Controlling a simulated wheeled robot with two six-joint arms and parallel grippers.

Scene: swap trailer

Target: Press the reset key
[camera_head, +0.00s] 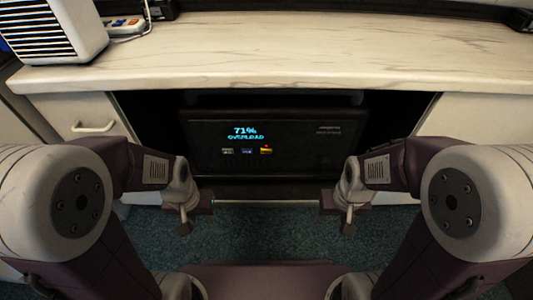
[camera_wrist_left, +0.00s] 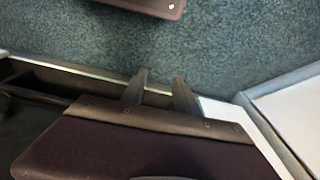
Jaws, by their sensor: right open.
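A dark unit (camera_head: 300,140) sits under the counter, its screen text (camera_head: 245,133) reading "71% OVERLOAD". Below the text are three small marks: a grey one (camera_head: 227,151), a blue one (camera_head: 247,151) and a yellow-red one (camera_head: 266,150). I cannot tell whether any is the reset key; no label is legible. My left gripper (camera_head: 184,228) hangs in front of the unit's lower left, touching nothing visible. In the left wrist view its two fingers (camera_wrist_left: 160,82) are apart and empty. My right gripper (camera_head: 349,228) hangs at the unit's lower right, open.
A pale marble counter (camera_head: 300,50) overhangs the unit. A drawer handle (camera_head: 92,127) is at left. Blue-grey carpet (camera_head: 265,232) lies below, clear between the grippers.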

